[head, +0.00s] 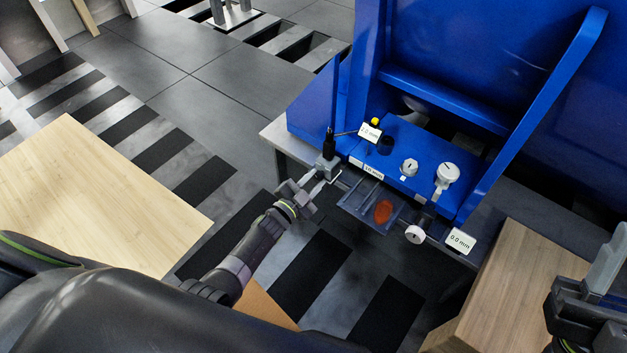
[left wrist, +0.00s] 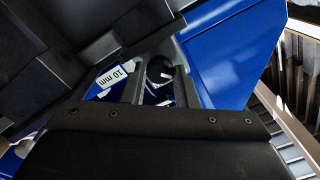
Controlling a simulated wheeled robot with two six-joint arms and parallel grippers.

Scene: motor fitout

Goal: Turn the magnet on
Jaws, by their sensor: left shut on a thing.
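The magnet looks to be the small grey block (head: 327,166) with a dark upright post, at the left front corner of the blue machine. A thin arm runs from the post to a small white readout (head: 370,133). My left gripper (head: 318,187) is at the block's front side, with its fingers shut on a small part there. In the left wrist view a dark round knob (left wrist: 158,68) shows between the fingertips; its setting cannot be read. My right gripper (head: 603,270) is at the lower right, partly cut off and away from the machine; its opening is unclear.
The blue machine (head: 440,85) has white knobs (head: 447,173) and a front tray holding a red-orange piece (head: 383,211). A "10 mm" label (head: 373,168) sits beside the block. A second readout (head: 460,241) hangs at right. Wooden tops stand at left (head: 90,200) and right (head: 515,285).

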